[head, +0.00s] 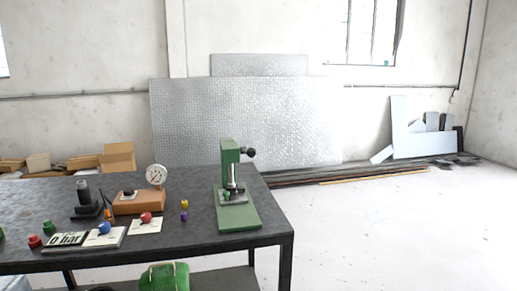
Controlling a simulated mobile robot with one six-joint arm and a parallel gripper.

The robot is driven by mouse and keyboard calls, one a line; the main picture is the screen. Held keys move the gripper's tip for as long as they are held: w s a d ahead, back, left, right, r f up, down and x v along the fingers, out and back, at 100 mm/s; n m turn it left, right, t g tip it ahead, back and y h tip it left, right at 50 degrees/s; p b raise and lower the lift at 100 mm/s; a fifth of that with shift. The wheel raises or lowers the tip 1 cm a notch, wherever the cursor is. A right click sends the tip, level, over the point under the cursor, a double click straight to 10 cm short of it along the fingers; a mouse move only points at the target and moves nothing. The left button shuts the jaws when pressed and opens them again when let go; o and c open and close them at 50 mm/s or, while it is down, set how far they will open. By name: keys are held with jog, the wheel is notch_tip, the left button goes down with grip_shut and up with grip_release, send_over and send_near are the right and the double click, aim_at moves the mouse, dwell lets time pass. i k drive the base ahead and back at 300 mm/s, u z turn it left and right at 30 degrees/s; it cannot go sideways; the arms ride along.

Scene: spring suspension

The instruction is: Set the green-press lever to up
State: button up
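The green press (229,160) stands upright near the right end of the dark workbench (188,239), on a flat green base plate. Its lever shows as a dark round knob (250,153) on a short arm at the right of the press head. The knob sits near the height of the head. From this angle I cannot clearly tell whether the lever is up or down. A silver ram stands below the head over the base. My gripper is not in view.
Left of the press are a dial gauge (156,175) on a wooden block, small coloured knobs, white cards (146,226) and a black stand (84,199). A green bag (164,277) is below the bench front. The floor (390,230) to the right is clear.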

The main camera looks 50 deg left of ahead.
aim_at(251, 153)
jog(key=u, duration=0.5)
jog(key=i, duration=0.3)
jog(key=z, duration=0.6)
jog(key=k, duration=0.15)
jog(key=u, duration=3.3)
jog(key=i, duration=0.4)
jog(key=u, duration=0.1)
